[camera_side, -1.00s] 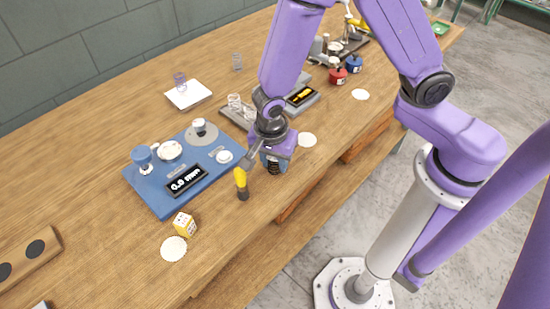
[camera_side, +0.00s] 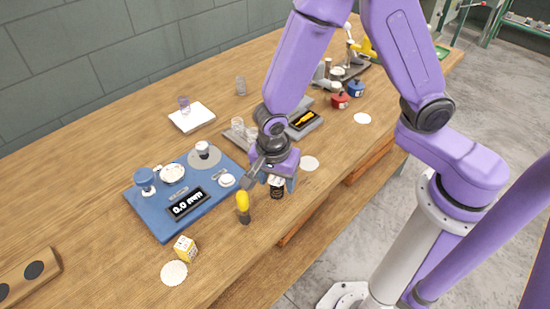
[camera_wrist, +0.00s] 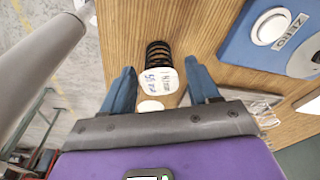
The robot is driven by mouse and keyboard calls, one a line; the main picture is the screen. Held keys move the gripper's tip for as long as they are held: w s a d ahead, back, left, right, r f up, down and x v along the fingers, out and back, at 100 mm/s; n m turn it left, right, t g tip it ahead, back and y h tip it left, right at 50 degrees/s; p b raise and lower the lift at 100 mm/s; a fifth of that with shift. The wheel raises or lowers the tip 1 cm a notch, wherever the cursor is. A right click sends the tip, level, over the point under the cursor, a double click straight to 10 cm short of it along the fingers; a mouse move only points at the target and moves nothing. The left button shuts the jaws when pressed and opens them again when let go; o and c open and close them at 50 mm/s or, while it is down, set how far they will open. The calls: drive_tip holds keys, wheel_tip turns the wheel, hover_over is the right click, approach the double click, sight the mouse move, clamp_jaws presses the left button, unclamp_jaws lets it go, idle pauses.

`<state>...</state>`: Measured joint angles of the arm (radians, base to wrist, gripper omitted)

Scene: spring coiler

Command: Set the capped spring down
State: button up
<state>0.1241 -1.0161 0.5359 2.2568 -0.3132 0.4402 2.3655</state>
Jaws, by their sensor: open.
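The capped spring (camera_side: 277,192) is a short black coil near the front edge of the bench, below my gripper (camera_side: 271,180). It appears to stand upright on the wood. In the wrist view, the black coils (camera_wrist: 157,50) show beyond a pale cap with handwriting (camera_wrist: 161,80). My gripper (camera_wrist: 161,88) has its two blue fingers spread on either side of the cap, with a visible gap on each side. The fingers do not appear to touch it. The spring's foot is hidden in the wrist view.
A yellow-and-black tool (camera_side: 243,205) stands close to the left of the spring. The blue gauge board (camera_side: 155,218) reading 0.0 mm lies behind and left. A yellow-and-white box (camera_side: 185,249) is at front left. A white disc (camera_side: 309,163) lies to the right on bare wood.

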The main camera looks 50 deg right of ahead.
sight(274, 185)
wheel_tip(274, 185, up, 10)
drive_tip(key=a, duration=0.1)
drive_tip(key=shift+s+a, duration=0.2)
drive_tip(key=shift+s, duration=0.1)
drive_tip(key=s+d+r+n+y, duration=0.1)
drive_tip(key=s+d+r+n, duration=0.1)
drive_tip(key=s+d+n, duration=0.5)
drive_tip(key=s+d+r+n+y, duration=0.1)
drive_tip(key=s+d+r+n, duration=0.2)
drive_tip(key=n, duration=1.6)
drive_tip(key=shift+s+d+r, duration=0.2)
drive_tip(key=shift+s+d, duration=1.85)
drive_tip(key=shift+s, duration=0.75)
